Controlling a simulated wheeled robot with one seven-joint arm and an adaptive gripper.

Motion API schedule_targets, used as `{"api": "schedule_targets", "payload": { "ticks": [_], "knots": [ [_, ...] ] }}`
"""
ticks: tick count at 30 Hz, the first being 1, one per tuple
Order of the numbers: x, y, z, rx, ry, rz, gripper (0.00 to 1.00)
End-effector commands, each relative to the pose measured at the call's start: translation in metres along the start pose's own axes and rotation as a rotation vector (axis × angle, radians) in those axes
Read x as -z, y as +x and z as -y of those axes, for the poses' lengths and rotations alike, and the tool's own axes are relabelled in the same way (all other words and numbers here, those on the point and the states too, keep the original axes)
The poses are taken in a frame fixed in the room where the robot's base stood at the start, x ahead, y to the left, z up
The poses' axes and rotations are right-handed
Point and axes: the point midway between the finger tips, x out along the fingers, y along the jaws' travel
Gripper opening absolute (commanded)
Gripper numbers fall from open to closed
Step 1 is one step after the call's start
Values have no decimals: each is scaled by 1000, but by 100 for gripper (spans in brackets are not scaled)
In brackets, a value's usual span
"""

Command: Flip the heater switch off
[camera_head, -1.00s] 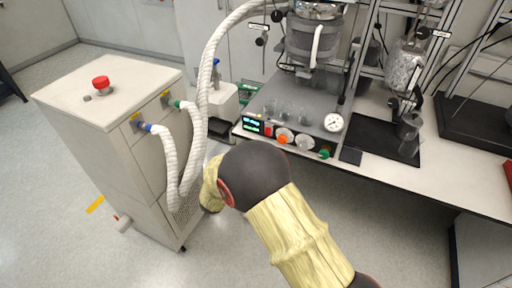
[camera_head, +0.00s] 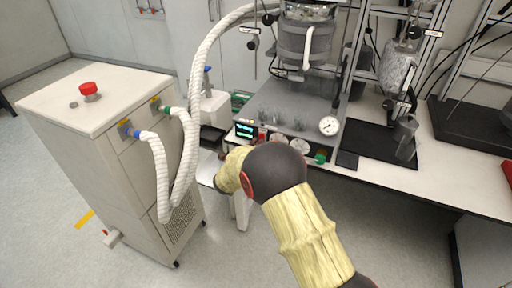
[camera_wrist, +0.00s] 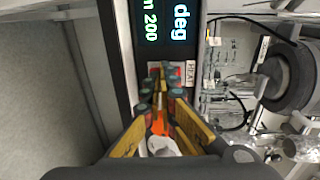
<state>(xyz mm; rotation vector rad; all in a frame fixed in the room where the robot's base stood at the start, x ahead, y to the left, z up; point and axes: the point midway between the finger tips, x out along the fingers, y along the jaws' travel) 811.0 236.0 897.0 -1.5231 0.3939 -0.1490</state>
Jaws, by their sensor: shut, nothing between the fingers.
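The small red heater switch (camera_head: 262,136) sits on the reactor's front panel, just right of the lit display (camera_head: 245,131). In the wrist view the "HEAT" label (camera_wrist: 190,73) marks it, and a bit of the red switch (camera_wrist: 154,71) shows at my fingertips. My gripper (camera_wrist: 164,84) is shut and empty, with its tips over or right at the switch. I cannot tell whether they touch it. The fingers partly cover the switch, so its position is unclear.
An orange knob mark (camera_wrist: 160,124) and a white dial (camera_wrist: 160,146) lie beneath the fingers. A white cabinet (camera_head: 100,101) with thick white hoses (camera_head: 187,150) stands close on the left.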

Motion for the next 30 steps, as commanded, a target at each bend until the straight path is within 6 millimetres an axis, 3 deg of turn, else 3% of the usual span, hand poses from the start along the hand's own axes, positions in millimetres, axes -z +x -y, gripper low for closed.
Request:
{"api": "schedule_targets", "payload": {
  "ticks": [20,26,30],
  "knots": [
    [0,6,-2,2,1,0,0],
    [0,-6,-5,0,-1,-3,0],
    [0,-26,-12,-1,-2,-5,0]
  ]
}}
